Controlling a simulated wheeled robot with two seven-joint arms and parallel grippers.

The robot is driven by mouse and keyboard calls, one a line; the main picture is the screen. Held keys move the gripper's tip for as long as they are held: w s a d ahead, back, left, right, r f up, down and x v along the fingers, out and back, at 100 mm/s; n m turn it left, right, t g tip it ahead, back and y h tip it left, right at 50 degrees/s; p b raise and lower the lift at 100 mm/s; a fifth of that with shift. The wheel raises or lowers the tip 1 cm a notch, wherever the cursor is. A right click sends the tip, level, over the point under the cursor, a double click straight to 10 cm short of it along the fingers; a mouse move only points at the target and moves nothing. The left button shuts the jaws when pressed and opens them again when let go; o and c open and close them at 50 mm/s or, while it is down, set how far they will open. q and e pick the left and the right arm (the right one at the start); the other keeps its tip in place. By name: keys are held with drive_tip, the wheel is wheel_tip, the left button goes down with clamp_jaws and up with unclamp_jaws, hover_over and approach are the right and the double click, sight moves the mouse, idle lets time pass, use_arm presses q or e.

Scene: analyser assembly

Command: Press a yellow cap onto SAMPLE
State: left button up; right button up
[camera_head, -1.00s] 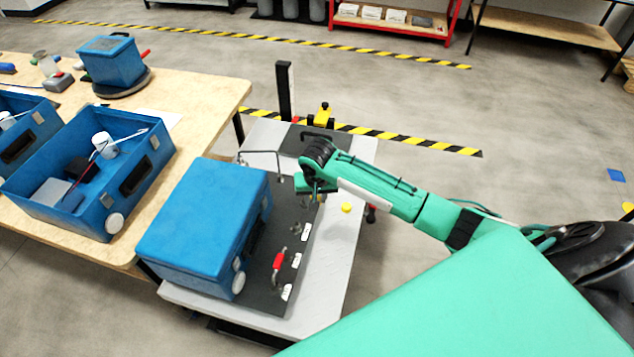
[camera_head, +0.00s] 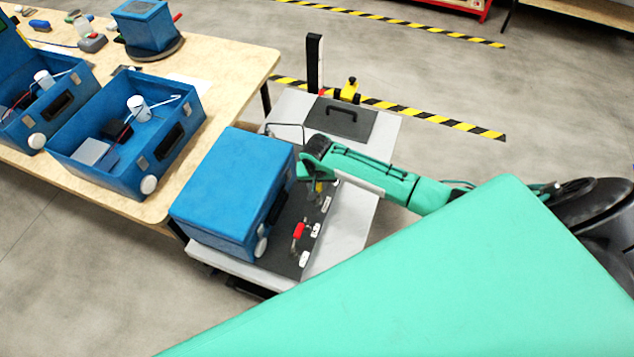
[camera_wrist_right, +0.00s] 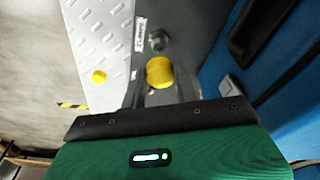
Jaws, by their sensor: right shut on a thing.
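My right gripper (camera_head: 317,188) is over the dark strip beside the blue analyser box (camera_head: 235,185). In the right wrist view a yellow cap (camera_wrist_right: 160,72) sits between its fingertips, and the gripper is shut on it. A metal fitting (camera_wrist_right: 157,40) with a white label (camera_wrist_right: 139,35) lies just beyond the cap. The label's text is too small to read, so I cannot tell if this is SAMPLE. I cannot tell whether cap and fitting touch. My left gripper is not in view.
A red-handled part (camera_head: 298,230) and several white labels line the dark strip. A black handled panel (camera_head: 342,118), a black post (camera_head: 314,62) and a yellow part (camera_head: 350,90) are at the trolley's far end. Open blue boxes stand on the wooden table (camera_head: 235,70) to the left.

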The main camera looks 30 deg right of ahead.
sight(317, 200)
drive_tip(key=shift+f+b, duration=1.35)
drive_tip(key=shift+b, duration=0.1)
drive_tip(key=shift+f, duration=0.85)
drive_tip(key=shift+f, duration=0.1)
drive_tip(key=shift+p, duration=0.6)
drive_tip(key=shift+f+b, duration=0.55)
drive_tip(key=shift+f, duration=0.55)
drive_tip(key=o, duration=1)
drive_tip(key=shift+o, duration=0.2)
drive_tip(key=shift+r, duration=0.15)
